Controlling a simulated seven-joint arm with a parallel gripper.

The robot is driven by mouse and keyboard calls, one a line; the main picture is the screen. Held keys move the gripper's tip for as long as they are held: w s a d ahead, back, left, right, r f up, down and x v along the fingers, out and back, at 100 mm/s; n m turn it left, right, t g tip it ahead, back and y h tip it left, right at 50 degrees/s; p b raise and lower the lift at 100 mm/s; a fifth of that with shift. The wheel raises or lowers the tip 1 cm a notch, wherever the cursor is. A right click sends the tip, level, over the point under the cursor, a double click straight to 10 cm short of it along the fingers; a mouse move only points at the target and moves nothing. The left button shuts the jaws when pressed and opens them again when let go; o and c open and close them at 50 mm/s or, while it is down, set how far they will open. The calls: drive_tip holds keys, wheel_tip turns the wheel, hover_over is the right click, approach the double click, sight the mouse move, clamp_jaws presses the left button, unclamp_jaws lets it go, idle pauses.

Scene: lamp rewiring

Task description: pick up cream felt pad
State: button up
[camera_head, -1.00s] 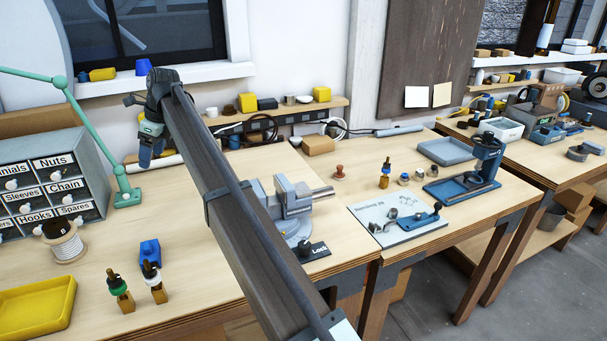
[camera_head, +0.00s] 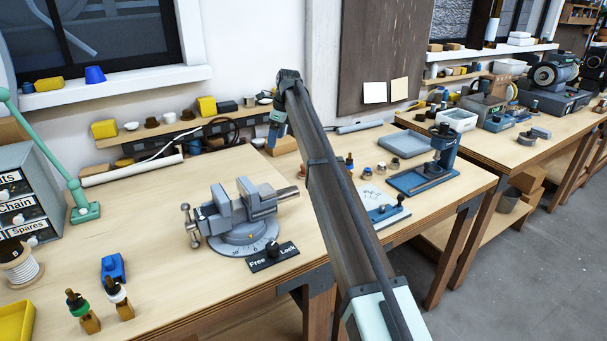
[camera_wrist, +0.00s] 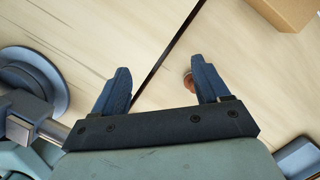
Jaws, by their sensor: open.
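I cannot make out a cream felt pad for certain in either view. My gripper (camera_head: 275,140) hangs at the end of my arm above the back of the benches, near the seam between two tabletops. A small reddish-brown thing (camera_wrist: 188,82) is partly hidden behind the right finger. My arm covers part of the right bench in the head view.
The grey vise (camera_head: 243,218) stands left of my arm; its base also shows at left in the wrist view (camera_wrist: 30,80). A cardboard box (camera_wrist: 288,10) lies beyond the fingers. A blue-grey tray (camera_head: 403,143) and a blue press (camera_head: 432,165) stand at right.

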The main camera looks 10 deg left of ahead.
sight(303, 169)
drive_tip(key=w+d+f+n+h, duration=0.1)
drive_tip(key=w+d+n, duration=0.25)
drive_tip(key=n, duration=1.25)
drive_tip(key=w+d+f+n+h, duration=0.15)
drive_tip(key=d+n, duration=0.25)
drive_tip(key=n, duration=1.2)
drive_tip(key=shift+n, duration=0.3)
drive_tip(key=f, duration=0.8)
drive_tip(key=w+f, duration=0.1)
drive_tip(key=f, duration=0.4)
drive_tip(key=shift+d+f, duration=0.1)
drive_tip(key=shift+d, duration=0.05)
drive_tip(key=shift+c, duration=0.4)
drive_tip(key=c, duration=1)
drive_tip(key=shift+c, duration=0.2)
